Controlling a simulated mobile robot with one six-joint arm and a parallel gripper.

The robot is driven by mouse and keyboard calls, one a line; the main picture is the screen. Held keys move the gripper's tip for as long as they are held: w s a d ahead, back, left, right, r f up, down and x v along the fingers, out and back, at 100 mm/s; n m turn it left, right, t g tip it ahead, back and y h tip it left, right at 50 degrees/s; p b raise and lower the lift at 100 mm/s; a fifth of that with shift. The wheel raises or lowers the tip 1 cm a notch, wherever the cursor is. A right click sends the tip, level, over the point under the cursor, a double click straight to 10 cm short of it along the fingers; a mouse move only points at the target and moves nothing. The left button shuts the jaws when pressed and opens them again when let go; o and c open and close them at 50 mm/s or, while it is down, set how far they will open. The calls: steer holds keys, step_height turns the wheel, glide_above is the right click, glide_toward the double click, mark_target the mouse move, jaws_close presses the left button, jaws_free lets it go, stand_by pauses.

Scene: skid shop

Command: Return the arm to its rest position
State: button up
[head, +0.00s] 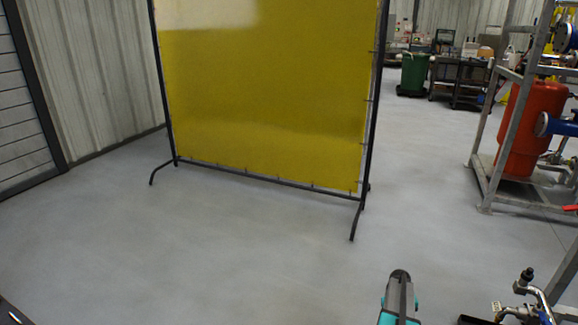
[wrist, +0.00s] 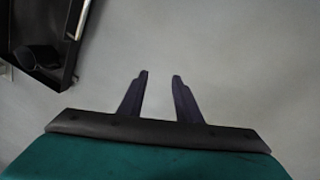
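My gripper (wrist: 160,78) shows in the wrist view with its two dark fingers apart and nothing between them. Plain grey floor lies behind the fingers. In the head view, part of my arm, grey and teal, shows at the bottom edge right of centre. The fingertips cannot be made out there.
A yellow welding screen (head: 265,95) on a black frame stands ahead. A metal skid frame (head: 500,130) with a red tank (head: 525,125) stands at right. Pipe fittings (head: 530,295) are close at bottom right. A black tray (wrist: 45,45) is at upper left in the wrist view. Floor (head: 200,250) before the screen is clear.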

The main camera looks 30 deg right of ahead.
steer(key=w+a+r+n+p, duration=0.1)
steer(key=w+a+n+p, duration=0.15)
steer(key=a, duration=0.85)
steer(key=w+a+r+n+g+p, duration=0.1)
steer(key=w+a+p, duration=0.15)
steer(key=a, duration=0.95)
steer(key=w+a+r+n+p, duration=0.1)
steer(key=w+a+n+p, duration=0.15)
steer(key=a, duration=0.85)
steer(key=s+a+r+n+g+p, duration=0.1)
steer(key=s+a+r+p, duration=0.2)
steer(key=a, duration=0.4)
steer(key=s+a+p, duration=0.2)
steer(key=s+a, duration=0.2)
steer(key=a, duration=0.4)
steer(key=s+a+r+g+p, duration=0.1)
steer(key=s+a+r, duration=0.2)
steer(key=s, duration=0.3)
steer(key=s+a+r+y+p, duration=0.1)
steer(key=s+a+r, duration=0.1)
steer(key=s+a, duration=0.2)
steer(key=s, duration=0.2)
steer(key=shift+s+a+r+m+g, duration=0.35)
steer(key=shift+r+m+g, duration=0.05)
